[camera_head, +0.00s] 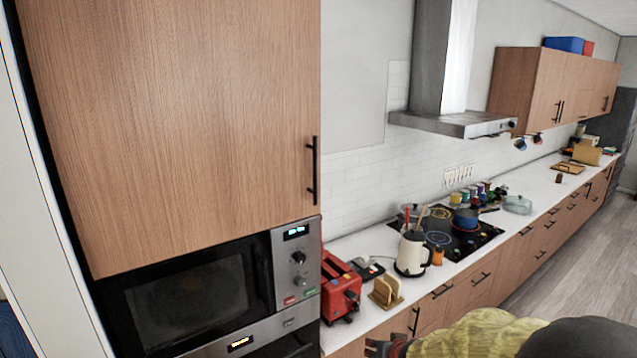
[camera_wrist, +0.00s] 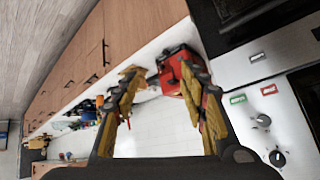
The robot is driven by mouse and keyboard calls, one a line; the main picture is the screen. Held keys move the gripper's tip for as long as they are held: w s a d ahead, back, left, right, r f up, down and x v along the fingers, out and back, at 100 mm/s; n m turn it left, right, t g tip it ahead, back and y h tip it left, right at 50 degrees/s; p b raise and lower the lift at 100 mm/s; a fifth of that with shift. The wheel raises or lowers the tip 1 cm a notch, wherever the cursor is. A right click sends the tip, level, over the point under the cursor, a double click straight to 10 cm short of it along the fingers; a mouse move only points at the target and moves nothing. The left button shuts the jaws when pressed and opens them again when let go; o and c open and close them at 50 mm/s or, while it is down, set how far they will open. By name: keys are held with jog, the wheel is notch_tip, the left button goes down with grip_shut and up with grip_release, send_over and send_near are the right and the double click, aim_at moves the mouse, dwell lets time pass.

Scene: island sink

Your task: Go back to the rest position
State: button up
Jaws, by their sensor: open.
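My gripper (camera_wrist: 160,76) is open in the wrist view, its two dark and yellow fingers spread apart with nothing held between them. Beyond the fingertips the red toaster (camera_wrist: 171,72) shows, partly behind the right finger. In the head view part of my arm, yellow and dark, shows at the bottom right edge, in front of the lower cabinets. The fingers cannot be made out clearly there.
A tall wooden cabinet with a built-in microwave (camera_head: 190,300) stands close on the left. The white counter holds the red toaster (camera_head: 338,290), a toast rack (camera_head: 386,291), a cream kettle (camera_head: 411,253) and a black hob (camera_head: 470,240). A range hood (camera_head: 450,122) hangs above. Open floor (camera_head: 570,260) lies right.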

jog(key=s+d+n+g+h+b, duration=0.1)
jog(key=s+g+b, duration=0.2)
jog(key=s+b, duration=1.5)
jog(key=s, duration=1.6)
jog(key=shift+d+r, duration=0.3)
jog(key=shift+d, duration=0.1)
jog(key=shift+w, duration=0.1)
jog(key=c, duration=0.3)
